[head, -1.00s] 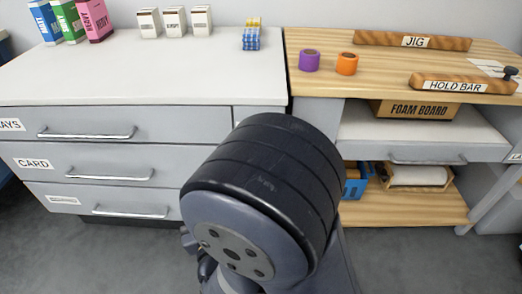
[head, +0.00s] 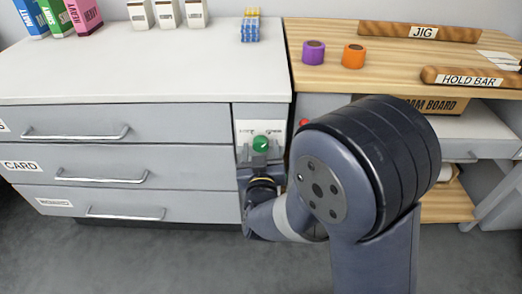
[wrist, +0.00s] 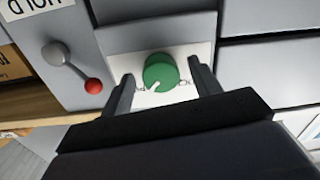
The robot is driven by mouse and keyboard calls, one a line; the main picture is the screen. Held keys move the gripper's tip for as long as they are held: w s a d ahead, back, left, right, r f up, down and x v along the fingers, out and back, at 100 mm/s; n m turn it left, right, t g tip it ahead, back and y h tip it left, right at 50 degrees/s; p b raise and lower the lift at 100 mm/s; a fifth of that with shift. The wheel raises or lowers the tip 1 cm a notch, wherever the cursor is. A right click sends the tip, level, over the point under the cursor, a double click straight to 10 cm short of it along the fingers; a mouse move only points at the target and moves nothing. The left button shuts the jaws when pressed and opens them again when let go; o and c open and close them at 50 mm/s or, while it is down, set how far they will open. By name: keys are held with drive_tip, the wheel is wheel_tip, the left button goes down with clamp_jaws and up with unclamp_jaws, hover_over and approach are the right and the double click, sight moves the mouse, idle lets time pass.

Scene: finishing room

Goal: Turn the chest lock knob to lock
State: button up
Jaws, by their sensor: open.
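The chest lock knob (head: 261,143) is a round green dial on a pale plate (head: 246,127) at the right end of the grey drawer chest (head: 120,75). In the wrist view the knob (wrist: 161,73) shows a white pointer mark toward its lower left; small lettering on the plate is too small to read. My gripper (wrist: 161,70) is open, with one finger on each side of the knob and a visible gap to it on both sides. In the head view my gripper (head: 261,160) is just in front of and below the knob.
A grey lever with a red ball end (wrist: 94,86) is left of the knob in the wrist view; its red end (head: 304,122) also shows in the head view. Drawer handles (head: 103,177) stick out left of the knob. A wooden bench (head: 390,65) stands at right.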

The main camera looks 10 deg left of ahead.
drive_tip(key=c, duration=1)
drive_tip(key=n+p, duration=0.2)
drive_tip(key=n, duration=0.2)
drive_tip(key=shift+r+n, duration=0.1)
drive_tip(key=shift+n, duration=0.2)
drive_tip(key=n+p, duration=0.2)
drive_tip(key=n, duration=0.2)
drive_tip(key=shift+n, duration=0.3)
drive_tip(key=n+p, duration=0.3)
drive_tip(key=n, duration=0.2)
drive_tip(key=shift+r, duration=0.1)
drive_tip(key=shift+n+p, duration=0.7)
drive_tip(key=shift+n, duration=1)
